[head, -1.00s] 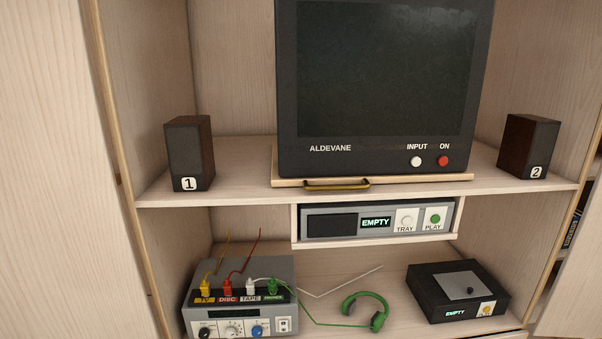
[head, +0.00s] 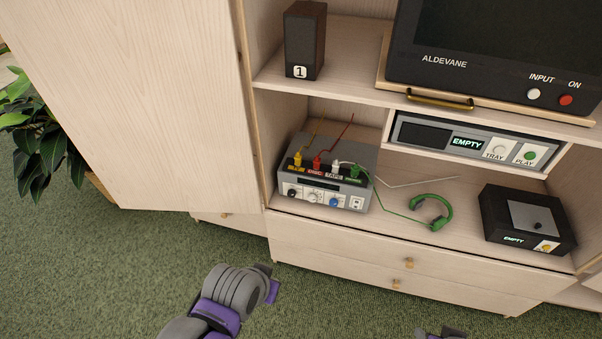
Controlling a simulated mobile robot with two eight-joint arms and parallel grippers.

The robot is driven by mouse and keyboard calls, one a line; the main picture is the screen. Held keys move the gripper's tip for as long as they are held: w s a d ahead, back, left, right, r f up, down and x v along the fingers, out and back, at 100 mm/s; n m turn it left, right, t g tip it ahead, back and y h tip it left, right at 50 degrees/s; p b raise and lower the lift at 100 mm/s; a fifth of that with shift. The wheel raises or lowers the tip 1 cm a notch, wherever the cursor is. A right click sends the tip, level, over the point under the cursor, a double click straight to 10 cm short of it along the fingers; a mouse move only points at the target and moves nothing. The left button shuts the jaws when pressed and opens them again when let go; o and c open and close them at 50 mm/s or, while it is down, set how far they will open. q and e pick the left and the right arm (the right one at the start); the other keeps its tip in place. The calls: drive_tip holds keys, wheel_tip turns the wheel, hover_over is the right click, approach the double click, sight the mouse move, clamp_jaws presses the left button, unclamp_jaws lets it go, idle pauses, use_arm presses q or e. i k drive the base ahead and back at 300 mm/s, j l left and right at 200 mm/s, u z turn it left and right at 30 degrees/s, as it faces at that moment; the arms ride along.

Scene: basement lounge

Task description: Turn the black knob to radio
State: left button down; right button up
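The grey amplifier box (head: 359,158) stands on the lower cabinet shelf, with yellow, red, white and green plugs along its top. The black knob (head: 292,193) is at the left end of its front, beside a white knob (head: 313,197) and a blue knob (head: 335,202). The lettering by the black knob is too small to read, so its setting cannot be told. My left gripper (head: 271,285) is below and in front of the cabinet, away from the knob; its fingers are unclear. A small part of my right arm or gripper (head: 440,334) shows at the bottom edge.
Green headphones (head: 441,214) and a black disc box (head: 497,213) share the shelf. A player (head: 423,134) sits under the screen, and speaker 1 (head: 305,40) stands above. The open cabinet door (head: 140,100) is at left. Drawers (head: 340,244) are below; carpet in front is clear.

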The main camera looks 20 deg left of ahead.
sight(292, 193)
drive_tip(key=i+j, duration=0.1)
drive_tip(key=j, duration=0.35)
drive_tip(key=i+j+u, duration=0.1)
drive_tip(key=j, duration=0.35)
drive_tip(key=i+j, duration=0.1)
drive_tip(key=j, duration=0.35)
drive_tip(key=u, duration=0.05)
